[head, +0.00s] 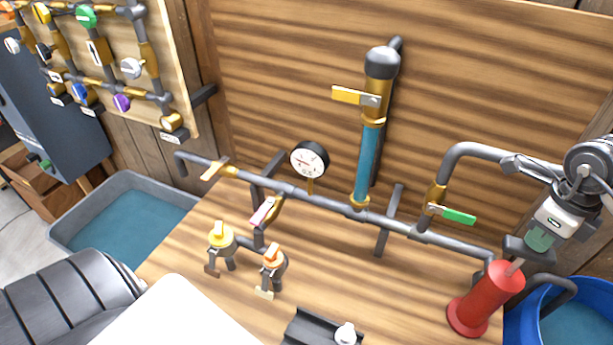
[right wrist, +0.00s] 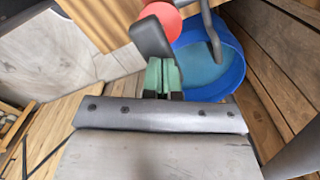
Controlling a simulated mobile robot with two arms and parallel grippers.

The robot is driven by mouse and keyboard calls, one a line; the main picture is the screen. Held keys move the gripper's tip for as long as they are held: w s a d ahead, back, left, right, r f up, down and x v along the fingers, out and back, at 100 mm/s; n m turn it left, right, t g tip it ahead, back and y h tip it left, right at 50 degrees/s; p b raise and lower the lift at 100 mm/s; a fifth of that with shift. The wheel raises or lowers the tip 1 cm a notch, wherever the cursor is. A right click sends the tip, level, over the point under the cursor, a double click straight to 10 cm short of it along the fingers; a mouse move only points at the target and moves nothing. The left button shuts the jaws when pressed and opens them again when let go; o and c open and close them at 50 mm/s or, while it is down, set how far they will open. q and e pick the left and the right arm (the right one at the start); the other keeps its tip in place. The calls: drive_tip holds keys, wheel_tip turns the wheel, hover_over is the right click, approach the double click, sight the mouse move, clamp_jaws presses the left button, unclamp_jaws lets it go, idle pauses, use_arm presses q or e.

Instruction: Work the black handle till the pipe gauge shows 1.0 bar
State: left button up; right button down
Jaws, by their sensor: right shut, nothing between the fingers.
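The red pump (head: 487,297) stands at the right end of the wooden bench, with a thin rod coming out of its top. The black handle (head: 527,252) is a dark block on that rod; it also shows in the right wrist view (right wrist: 151,38). My right gripper (head: 538,240) is shut and empty, its green fingertips right at the handle's end. I cannot tell whether they touch it. The pipe gauge (head: 309,159) is a white dial with a black rim on the pipe; its reading is too small to tell. My left gripper is not in view.
A clear column of blue water (head: 367,160) rises from the grey pipe. Valves with yellow, pink and green (head: 458,215) levers sit along it. A blue tub of water (head: 572,312) is right of the pump, a grey tub (head: 70,222) at left.

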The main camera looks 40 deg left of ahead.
sight(524, 256)
drive_tip(key=shift+f+b, duration=2.1)
drive_tip(key=shift+f, duration=0.7)
drive_tip(key=shift+r+p, duration=1.6)
drive_tip(key=shift+r, duration=1.9)
drive_tip(key=shift+s+f, duration=0.1)
